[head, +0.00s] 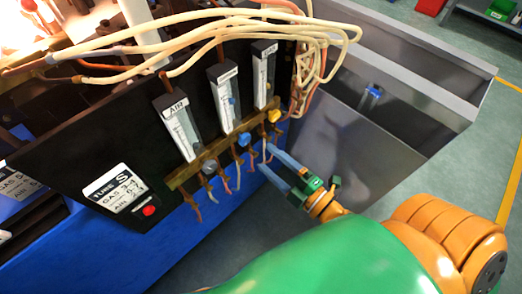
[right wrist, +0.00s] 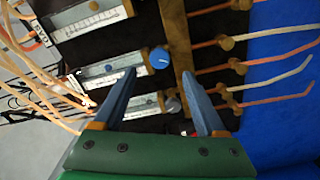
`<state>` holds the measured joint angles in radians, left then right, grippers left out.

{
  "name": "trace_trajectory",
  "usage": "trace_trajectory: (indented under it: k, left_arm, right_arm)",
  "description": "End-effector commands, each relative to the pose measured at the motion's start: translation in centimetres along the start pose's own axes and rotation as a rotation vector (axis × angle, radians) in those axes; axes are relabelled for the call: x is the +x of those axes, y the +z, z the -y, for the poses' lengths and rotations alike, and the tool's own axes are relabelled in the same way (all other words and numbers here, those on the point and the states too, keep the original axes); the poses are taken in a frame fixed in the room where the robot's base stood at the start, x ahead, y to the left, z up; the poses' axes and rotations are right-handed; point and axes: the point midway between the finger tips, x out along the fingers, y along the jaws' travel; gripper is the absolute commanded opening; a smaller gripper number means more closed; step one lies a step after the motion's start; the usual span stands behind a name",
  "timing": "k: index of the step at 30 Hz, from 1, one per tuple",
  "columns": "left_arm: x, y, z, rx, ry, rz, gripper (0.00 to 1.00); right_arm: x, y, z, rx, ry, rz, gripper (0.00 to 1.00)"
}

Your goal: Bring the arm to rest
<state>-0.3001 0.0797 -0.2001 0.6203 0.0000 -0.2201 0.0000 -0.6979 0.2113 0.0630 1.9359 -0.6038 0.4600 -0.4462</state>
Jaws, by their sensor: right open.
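My right gripper (head: 265,158) is open in front of the black panel (head: 85,160), near the brass rail (head: 225,142) below the flow meters. Its two blue fingers are apart with nothing seen between them. In the right wrist view the open fingers (right wrist: 159,72) point at the panel, with the blue knob (right wrist: 159,58) near the gap and the grey knob (right wrist: 173,104) between the fingers in the picture. Whether a finger touches a knob or the rail, I cannot tell. My left gripper is not in view.
A yellow knob (head: 274,115) sits at the rail's right end. Cream hoses (head: 200,40) loop above. A grey metal bin (head: 420,150) stands at right with a small blue item (head: 371,97) inside. Open floor lies beyond.

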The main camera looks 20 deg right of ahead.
Motion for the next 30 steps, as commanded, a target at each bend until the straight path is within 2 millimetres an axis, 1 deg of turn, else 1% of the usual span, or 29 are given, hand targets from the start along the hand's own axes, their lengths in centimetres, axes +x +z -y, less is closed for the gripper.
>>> trace_trajectory:
  k: [11,13,14,16,17,18,20,21,23,24,27,28,30]
  left_arm:
    - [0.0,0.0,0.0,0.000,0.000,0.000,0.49]
    - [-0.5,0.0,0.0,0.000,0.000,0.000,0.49]
    - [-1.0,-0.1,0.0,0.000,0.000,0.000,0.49]
    - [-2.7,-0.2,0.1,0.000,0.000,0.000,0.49]
    - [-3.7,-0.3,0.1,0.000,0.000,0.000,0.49]
    - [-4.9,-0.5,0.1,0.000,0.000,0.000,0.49]
    - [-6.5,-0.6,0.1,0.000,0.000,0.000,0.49]
    - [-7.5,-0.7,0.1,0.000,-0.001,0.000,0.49]
    - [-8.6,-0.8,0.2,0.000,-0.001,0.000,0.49]
    - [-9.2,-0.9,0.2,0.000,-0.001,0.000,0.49]
    - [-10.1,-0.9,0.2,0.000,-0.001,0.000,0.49]
    - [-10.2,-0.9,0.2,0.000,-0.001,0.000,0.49]
    - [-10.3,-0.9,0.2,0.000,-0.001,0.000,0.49]
  right_arm:
    - [-0.1,0.0,0.0,0.001,0.000,0.000,0.73]
    - [-0.1,0.5,0.5,0.033,-0.018,0.026,0.73]
    - [-0.1,1.1,1.1,0.072,-0.039,0.059,0.73]
    - [-0.8,3.5,4.3,0.230,-0.131,0.195,0.73]
    - [-1.6,4.6,6.3,0.322,-0.185,0.276,0.73]
    - [-3.0,5.9,9.5,0.452,-0.266,0.400,0.73]
    - [-6.3,7.0,14.4,0.635,-0.391,0.597,0.73]
    - [-8.9,7.1,17.4,0.738,-0.470,0.728,0.73]
    - [-13.0,6.7,20.8,0.861,-0.575,0.912,0.73]
    - [-15.6,6.1,22.5,0.924,-0.632,1.023,0.73]
    - [-20.9,4.7,24.9,1.015,-0.734,1.238,0.73]
    - [-21.9,4.4,25.2,1.030,-0.753,1.282,0.73]
    - [-23.5,4.0,25.8,1.050,-0.779,1.346,0.73]
